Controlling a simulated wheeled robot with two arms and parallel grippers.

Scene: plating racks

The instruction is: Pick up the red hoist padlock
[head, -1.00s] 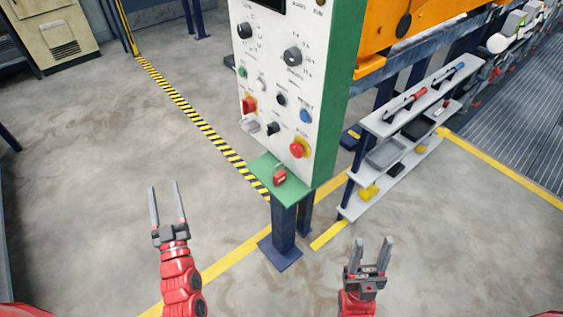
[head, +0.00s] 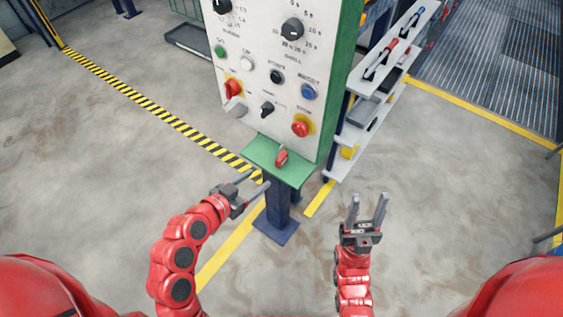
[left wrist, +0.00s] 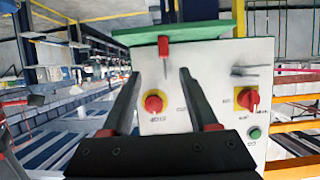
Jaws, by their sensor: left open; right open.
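The red padlock (head: 281,158) sits on the green ledge (head: 257,153) at the foot of the white control panel (head: 262,58). In the left wrist view, which looks upside down, the red padlock (left wrist: 163,46) shows against the green ledge (left wrist: 200,33), between the fingertip directions and beyond them. My left gripper (head: 258,181) is open and empty, just left of and below the ledge in the picture, apart from the padlock. Its two fingers also show in the left wrist view (left wrist: 160,76). My right gripper (head: 369,203) is open and empty, to the right of the panel post.
A dark blue post (head: 277,207) carries the panel. The red emergency button (head: 301,128) and several knobs stick out above the ledge. A grey shelf rack (head: 367,110) with tools stands to the right. The floor in front is clear.

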